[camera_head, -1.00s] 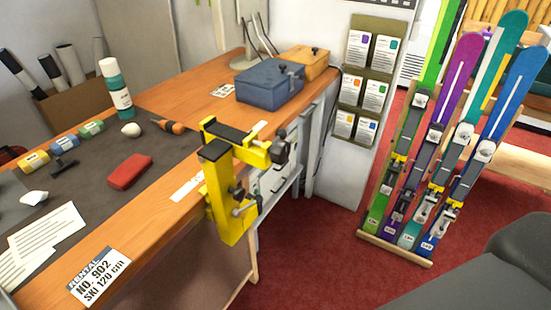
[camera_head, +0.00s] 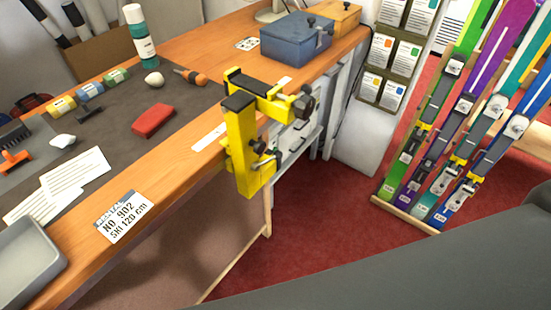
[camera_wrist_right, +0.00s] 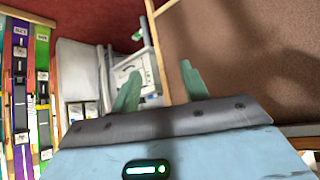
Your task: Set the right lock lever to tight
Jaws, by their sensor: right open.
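A yellow ski vise (camera_head: 240,128) is clamped to the front edge of the bench, with black pads on top. It has a dark knob (camera_head: 303,106) on its right side and a small grey lever (camera_head: 265,161) lower on its front. I cannot tell which of these is the right lock lever, or its setting. My right gripper (camera_wrist_right: 160,87) shows in the right wrist view with its two green fingers apart and nothing between them. In that view it is over the floor area near the bench. My left gripper is not in view.
A rack of skis (camera_head: 460,130) stands at the right. Red carpet (camera_head: 330,225) is clear before the bench. My grey arm fills the lower right.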

